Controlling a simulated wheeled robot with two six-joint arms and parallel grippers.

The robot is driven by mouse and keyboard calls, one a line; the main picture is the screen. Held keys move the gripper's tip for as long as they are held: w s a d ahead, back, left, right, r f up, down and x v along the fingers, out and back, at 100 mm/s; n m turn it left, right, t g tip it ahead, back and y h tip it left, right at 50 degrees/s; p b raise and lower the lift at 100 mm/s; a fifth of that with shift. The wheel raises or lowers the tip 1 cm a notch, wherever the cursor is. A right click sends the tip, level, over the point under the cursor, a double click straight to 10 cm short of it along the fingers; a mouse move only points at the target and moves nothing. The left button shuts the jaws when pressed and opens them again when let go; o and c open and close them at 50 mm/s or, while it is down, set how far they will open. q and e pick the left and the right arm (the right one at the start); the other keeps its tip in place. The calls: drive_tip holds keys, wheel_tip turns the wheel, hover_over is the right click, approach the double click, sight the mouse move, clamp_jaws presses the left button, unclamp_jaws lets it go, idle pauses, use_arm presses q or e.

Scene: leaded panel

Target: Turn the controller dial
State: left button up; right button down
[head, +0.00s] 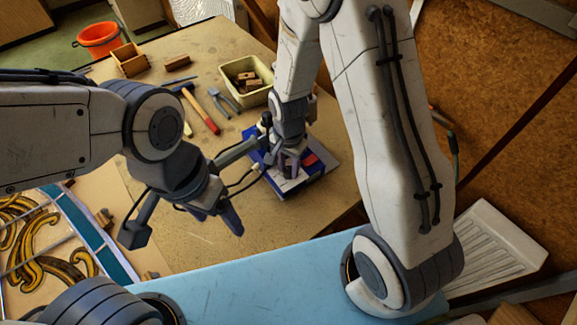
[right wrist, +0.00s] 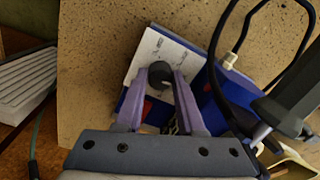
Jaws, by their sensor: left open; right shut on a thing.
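The controller is a blue box with a white face (right wrist: 150,48), on the bench in the right wrist view. In the head view it shows as a blue and white box (head: 317,172) with a red patch, partly covered by my right arm. The dark round dial (right wrist: 160,72) stands on the white face. My right gripper (right wrist: 162,80) has its two purple fingers on either side of the dial and is shut on it. In the head view the right gripper (head: 289,166) hides the dial. My left gripper (head: 222,216) is open and empty above the bench, left of the controller.
Black cables with a pale plug (right wrist: 230,60) run beside the controller. A hammer (head: 202,112), pliers (head: 224,103), a cream bin (head: 232,70) of blocks and a wooden box (head: 130,62) lie farther back. The leaded panel (head: 60,235) is at left. Bare bench (head: 190,235) lies between.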

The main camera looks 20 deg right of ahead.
sight(288, 169)
drive_tip(key=shift+m, duration=0.8)
drive_tip(key=c, duration=0.5)
unclamp_jaws()
drive_tip(key=shift+r, duration=0.1)
wheel_tip(288, 169, up, 10)
drive_tip(key=shift+r+b, duration=0.15)
drive_tip(key=shift+b, duration=0.55)
